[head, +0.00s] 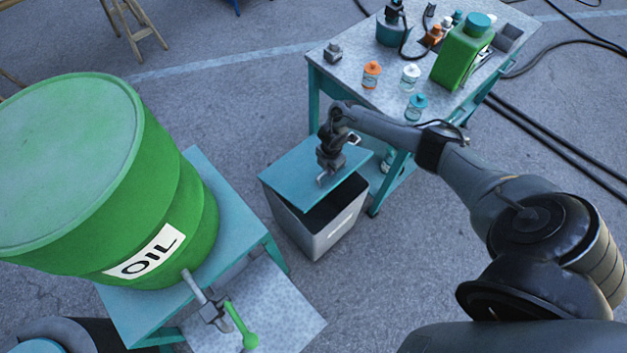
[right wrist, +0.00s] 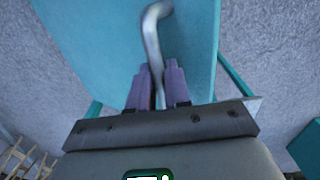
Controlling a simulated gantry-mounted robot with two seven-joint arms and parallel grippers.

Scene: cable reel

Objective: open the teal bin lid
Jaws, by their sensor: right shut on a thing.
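The grey bin (head: 322,230) stands on the floor between the oil drum stand and the work table. Its teal lid (head: 300,172) is tilted up, and a dark gap shows along the front right side of the bin. My right gripper (head: 325,178) is over the lid. In the right wrist view my right gripper (right wrist: 158,88) is shut on a bent metal handle (right wrist: 151,38) that stands on the teal lid (right wrist: 95,45). My left gripper is not in view.
A green oil drum (head: 90,180) with a tap stands on a teal stand (head: 215,185) at left. The work table (head: 335,80) behind the bin holds bottles, a green can (head: 462,55) and tools. Black cables lie on the floor at right.

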